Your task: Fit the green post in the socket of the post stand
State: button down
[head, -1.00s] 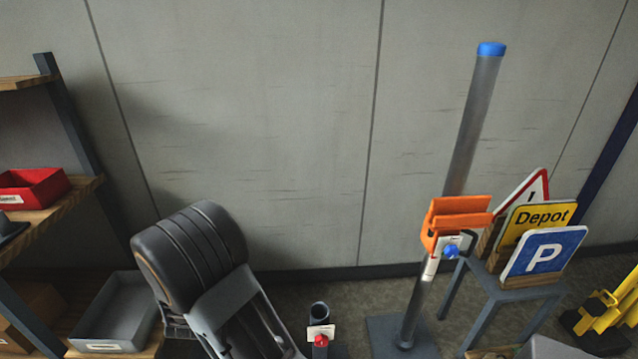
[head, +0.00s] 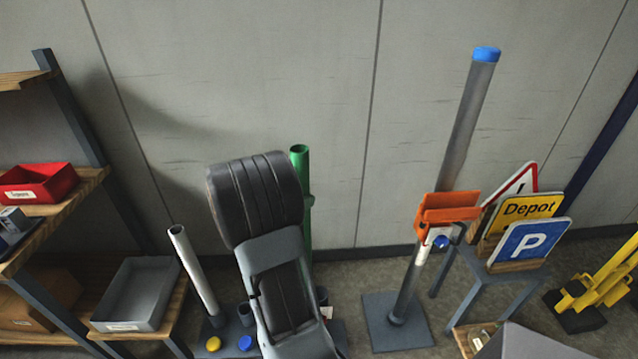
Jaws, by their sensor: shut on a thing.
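The green post (head: 300,152) stands nearly upright just right of my arm's dark link in the head view. I cannot tell whether the green post touches a socket.
A pale grey post (head: 195,272) leans left of my arm, near a yellow knob (head: 213,343) and a blue knob (head: 246,343). A tall blue-capped pole (head: 465,120) with an orange clamp (head: 443,213) stands right. Signs (head: 529,244) sit on a stool; shelves (head: 60,200) stand left.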

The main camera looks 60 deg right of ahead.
jog(key=s+d+r+m+g+y+p, duration=0.1)
jog(key=s+d+r+m+g, duration=0.15)
jog(key=s, duration=0.25)
notch_tip(320, 180, down, 16)
jog(key=b, duration=1.2)
jog(key=shift+w+a+b, duration=0.2)
jog(key=shift+w+b, duration=0.05)
jog(key=shift+b, duration=0.05)
jog(key=shift+a+r, duration=0.1)
jog(key=shift+a, duration=0.05)
dwell(0.5)
jog(key=shift+f, duration=0.2)
jog(key=shift+c, duration=1.9)
grip_release()
jog(key=shift+f, duration=0.1)
jog(key=v, duration=1.4)
jog(key=shift+w+f, duration=0.1)
jog(key=shift+w, duration=0.1)
